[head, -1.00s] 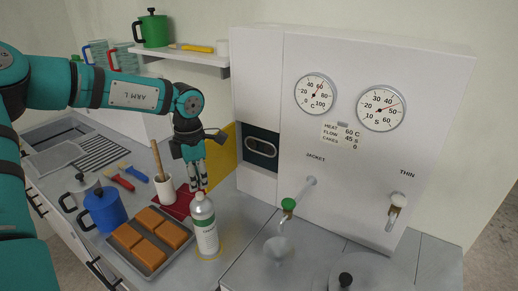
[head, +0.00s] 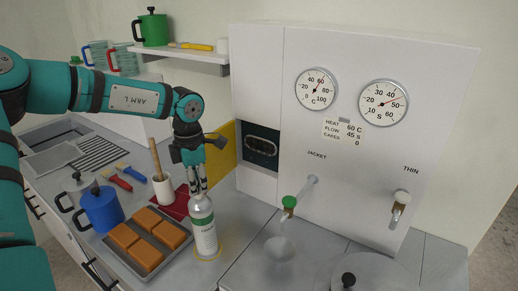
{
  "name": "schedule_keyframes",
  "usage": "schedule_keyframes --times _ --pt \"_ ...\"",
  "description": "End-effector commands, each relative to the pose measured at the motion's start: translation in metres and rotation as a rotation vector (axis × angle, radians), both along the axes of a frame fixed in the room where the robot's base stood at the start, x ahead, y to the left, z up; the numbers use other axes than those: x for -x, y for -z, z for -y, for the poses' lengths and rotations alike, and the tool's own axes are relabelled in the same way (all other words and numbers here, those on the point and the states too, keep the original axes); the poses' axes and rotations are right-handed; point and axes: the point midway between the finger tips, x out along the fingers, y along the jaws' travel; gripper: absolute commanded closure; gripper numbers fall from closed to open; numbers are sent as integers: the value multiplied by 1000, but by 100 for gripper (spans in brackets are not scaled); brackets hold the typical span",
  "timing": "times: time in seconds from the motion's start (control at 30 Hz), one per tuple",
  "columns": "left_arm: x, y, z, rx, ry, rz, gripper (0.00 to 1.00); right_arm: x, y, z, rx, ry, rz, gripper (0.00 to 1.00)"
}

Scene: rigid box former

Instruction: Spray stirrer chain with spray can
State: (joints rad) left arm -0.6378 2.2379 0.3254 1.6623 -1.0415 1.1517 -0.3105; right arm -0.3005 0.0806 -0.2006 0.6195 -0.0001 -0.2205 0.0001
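The spray can (head: 204,232), grey with a white and green label, stands upright on the counter inside a yellow ring. My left gripper (head: 199,186) points down at the can's top, its fingertips at the nozzle end; whether they grip it cannot be told. The stirrer chain (head: 262,146) shows as a pale loop in a dark opening of the white machine, right of my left gripper. My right gripper is not in view.
A tray (head: 150,270) of orange blocks lies left of the can, with a blue pot (head: 102,210) and a white holder (head: 164,190) beyond. The white machine (head: 350,160) with gauges and taps stands at the right. A shelf (head: 185,58) hangs above.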

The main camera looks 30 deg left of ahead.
Motion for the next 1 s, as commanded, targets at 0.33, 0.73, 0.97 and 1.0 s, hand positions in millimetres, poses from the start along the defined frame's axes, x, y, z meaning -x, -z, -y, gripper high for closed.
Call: schedule_keyframes --times 0.33,0.73,0.97,1.0 --pt "1 1 0 1 0 -2 100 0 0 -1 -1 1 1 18" --pt "0 -18 0 1 0 1 100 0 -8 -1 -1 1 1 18" --pt "1 -24 0 1 0 -2 100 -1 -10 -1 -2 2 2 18" --pt "0 -24 0 1 0 -2 100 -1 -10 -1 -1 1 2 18"
